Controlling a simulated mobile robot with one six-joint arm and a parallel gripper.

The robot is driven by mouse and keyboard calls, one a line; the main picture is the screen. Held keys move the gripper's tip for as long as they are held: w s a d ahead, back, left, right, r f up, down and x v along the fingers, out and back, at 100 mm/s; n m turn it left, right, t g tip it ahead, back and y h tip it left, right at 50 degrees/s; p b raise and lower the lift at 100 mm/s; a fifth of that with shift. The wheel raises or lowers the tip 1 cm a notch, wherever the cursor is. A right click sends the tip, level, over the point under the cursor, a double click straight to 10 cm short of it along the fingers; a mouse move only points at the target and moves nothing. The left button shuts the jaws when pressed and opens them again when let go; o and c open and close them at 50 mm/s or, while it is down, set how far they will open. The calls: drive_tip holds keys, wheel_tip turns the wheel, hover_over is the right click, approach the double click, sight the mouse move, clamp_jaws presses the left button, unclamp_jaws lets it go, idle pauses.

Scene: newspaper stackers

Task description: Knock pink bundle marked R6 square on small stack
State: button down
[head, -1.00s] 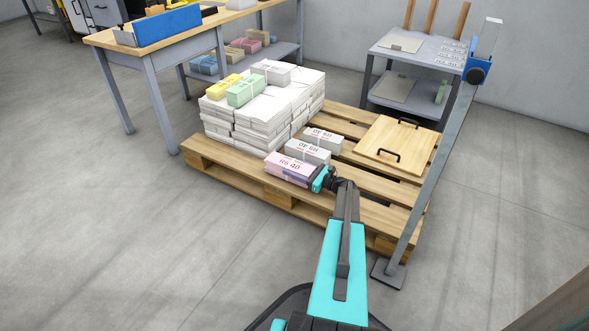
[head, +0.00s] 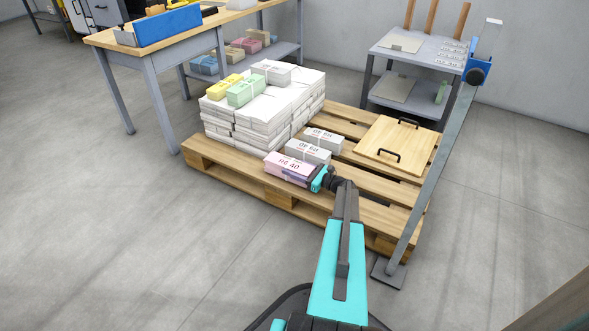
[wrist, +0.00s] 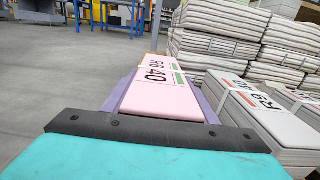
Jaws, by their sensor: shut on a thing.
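The pink bundle (head: 288,165), marked R6 40, lies low near the pallet's front edge, left of my arm. In the wrist view the pink bundle (wrist: 160,85) stretches away from my gripper, with purple strips along both sides of its near end. My gripper (head: 312,179), teal with a dark plate, is at the bundle's right end and is shut on it. Two grey-white bundles (head: 308,151) lie just behind it; a near one (wrist: 250,105) reads R9 40.
A large white paper stack (head: 264,112) with yellow, green and grey bundles on top stands behind left on the pallet (head: 385,216). A wooden board with black handles (head: 396,146) lies at right. A slanted grey post (head: 432,165) stands at the pallet's right.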

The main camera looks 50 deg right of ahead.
sight(288, 164)
drive_tip(key=shift+r+p+x, duration=0.2)
drive_tip(key=shift+p+x, duration=0.3)
drive_tip(key=shift+x, duration=0.8)
idle(1.1)
drive_tip(key=shift+w+r+p, duration=0.1)
drive_tip(key=shift+w+p, duration=0.25)
idle(2.2)
drive_tip(key=shift+s, duration=0.15)
drive_tip(key=shift+p+v, duration=0.7)
drive_tip(key=shift+v, duration=1.15)
drive_tip(key=shift+r+p, duration=2.2)
drive_tip(key=shift+r, duration=0.7)
